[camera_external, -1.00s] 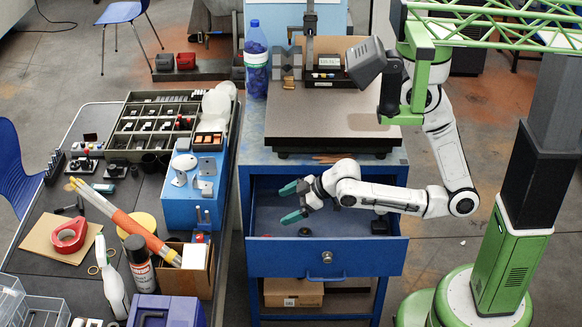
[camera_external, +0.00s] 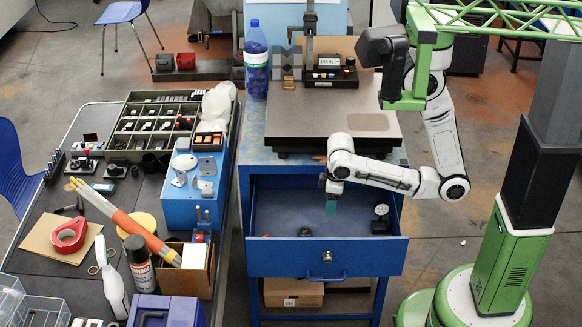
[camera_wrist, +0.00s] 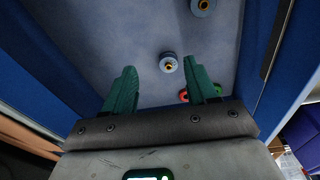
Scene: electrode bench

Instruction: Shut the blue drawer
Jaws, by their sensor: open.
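My gripper (camera_external: 331,207) points down over the open drawer, behind the front panel. In the wrist view my gripper (camera_wrist: 163,85) is open, its two green fingers apart with nothing held. Below them the drawer's floor (camera_wrist: 110,40) shows between its blue walls. The knob is not seen in the wrist view.
Small round pieces lie in the drawer, one (camera_wrist: 168,62) between my fingers' lines of sight. A dark gauge (camera_external: 381,218) lies at the drawer's right. A grey plate (camera_external: 335,125) tops the cabinet. A cluttered table (camera_external: 75,285) stands close at left.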

